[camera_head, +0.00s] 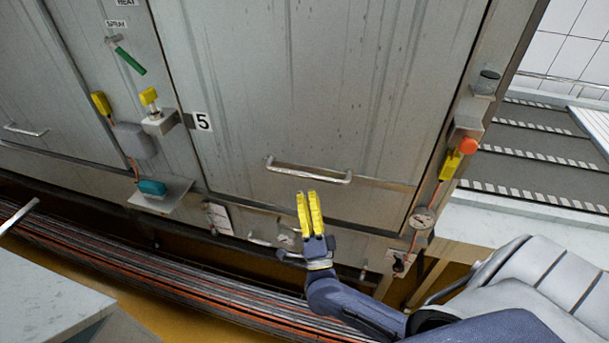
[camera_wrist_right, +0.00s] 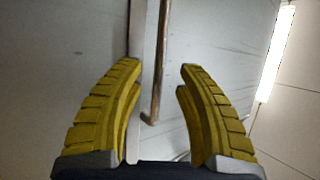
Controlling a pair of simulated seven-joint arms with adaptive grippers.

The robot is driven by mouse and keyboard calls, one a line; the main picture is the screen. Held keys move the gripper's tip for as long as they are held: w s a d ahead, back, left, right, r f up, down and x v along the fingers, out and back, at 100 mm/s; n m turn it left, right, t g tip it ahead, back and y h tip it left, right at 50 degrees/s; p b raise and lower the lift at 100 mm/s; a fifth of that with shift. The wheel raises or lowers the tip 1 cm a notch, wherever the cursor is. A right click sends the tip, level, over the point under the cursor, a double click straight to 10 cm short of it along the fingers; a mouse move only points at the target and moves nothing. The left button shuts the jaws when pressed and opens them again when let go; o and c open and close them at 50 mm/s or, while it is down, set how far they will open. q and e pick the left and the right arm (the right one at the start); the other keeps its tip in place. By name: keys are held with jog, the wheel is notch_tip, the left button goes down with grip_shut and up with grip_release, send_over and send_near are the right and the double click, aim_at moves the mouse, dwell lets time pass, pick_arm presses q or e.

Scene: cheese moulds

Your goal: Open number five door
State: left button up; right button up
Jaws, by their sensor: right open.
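The number five door (camera_head: 325,90) is a large grey metal panel, closed, with a "5" label (camera_head: 202,121) at its left edge. Its bar handle (camera_head: 308,173) runs across the lower part of the door. My right gripper (camera_head: 309,197) has yellow fingers and is just below the handle, pointing up toward it. In the right wrist view the fingers (camera_wrist_right: 160,75) are apart, and the handle (camera_wrist_right: 158,75) shows as an upright metal rod in line with the gap between them, not gripped. My left gripper is not in view.
Left of the door are a green lever (camera_head: 130,61), yellow switches and a teal knob (camera_head: 152,187). An orange-red button (camera_head: 467,145) and a gauge (camera_head: 422,219) are on the right frame. Cables (camera_head: 170,275) run below. A grey surface (camera_head: 45,305) is at lower left.

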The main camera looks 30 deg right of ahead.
aim_at(305, 173)
jog(key=shift+x, duration=3.2)
jog(key=shift+c, duration=0.5)
grip_shut()
